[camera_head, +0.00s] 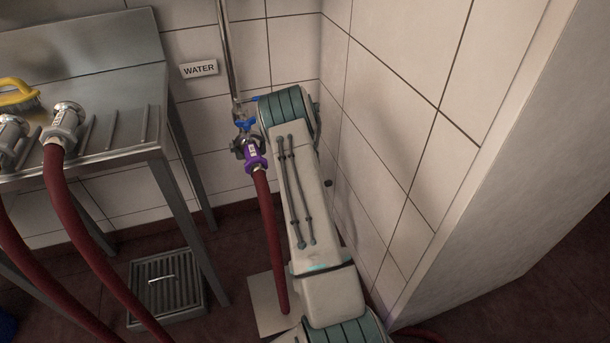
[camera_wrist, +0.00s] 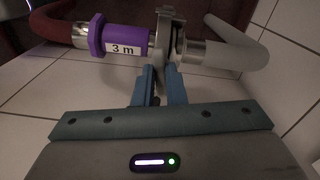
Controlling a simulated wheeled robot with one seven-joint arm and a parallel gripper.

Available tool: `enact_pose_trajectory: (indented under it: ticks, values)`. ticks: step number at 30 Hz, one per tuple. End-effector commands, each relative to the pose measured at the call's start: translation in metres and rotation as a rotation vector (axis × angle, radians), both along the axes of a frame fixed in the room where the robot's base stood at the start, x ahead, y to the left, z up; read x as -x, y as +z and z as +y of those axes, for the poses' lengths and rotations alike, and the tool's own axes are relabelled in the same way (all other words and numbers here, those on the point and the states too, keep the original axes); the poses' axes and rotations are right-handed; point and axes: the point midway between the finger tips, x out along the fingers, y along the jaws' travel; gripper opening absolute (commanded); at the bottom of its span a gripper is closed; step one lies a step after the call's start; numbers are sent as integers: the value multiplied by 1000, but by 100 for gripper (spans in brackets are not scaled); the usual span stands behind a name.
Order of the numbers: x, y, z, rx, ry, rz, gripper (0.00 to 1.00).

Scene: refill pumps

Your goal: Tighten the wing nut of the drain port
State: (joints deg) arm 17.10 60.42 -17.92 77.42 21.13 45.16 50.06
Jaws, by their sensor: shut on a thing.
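In the wrist view, my gripper (camera_wrist: 160,82) has both fingers close together just below a metal clamp (camera_wrist: 166,32). It is shut on the clamp's wing nut, which is mostly hidden between the fingers. The clamp stands between a purple hose collar marked "3 m" (camera_wrist: 122,40) on its left and a pale bent pipe (camera_wrist: 232,50) on its right. Collar, clamp and pipe look in line.
A steel table (camera_head: 105,96) at left bears grey hose ends (camera_head: 64,122) and a yellow brush (camera_head: 18,95). A floor grate (camera_head: 167,287) lies below. Tiled walls close in at right.

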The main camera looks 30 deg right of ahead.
Motion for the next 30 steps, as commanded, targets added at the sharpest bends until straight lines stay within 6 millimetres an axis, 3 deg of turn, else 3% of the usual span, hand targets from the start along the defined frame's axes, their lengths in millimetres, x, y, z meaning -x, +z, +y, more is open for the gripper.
enact_pose_trajectory:
  ticks: [21, 22, 24, 30]
  values:
    - [-1, 1, -2, 4, -72, -5, 0]
    - [-1, 1, -2, 4, -72, -5, 19]
    - [-1, 1, -2, 3, -72, -5, 33]
    - [0, 0, -1, 2, -71, -2, 33]
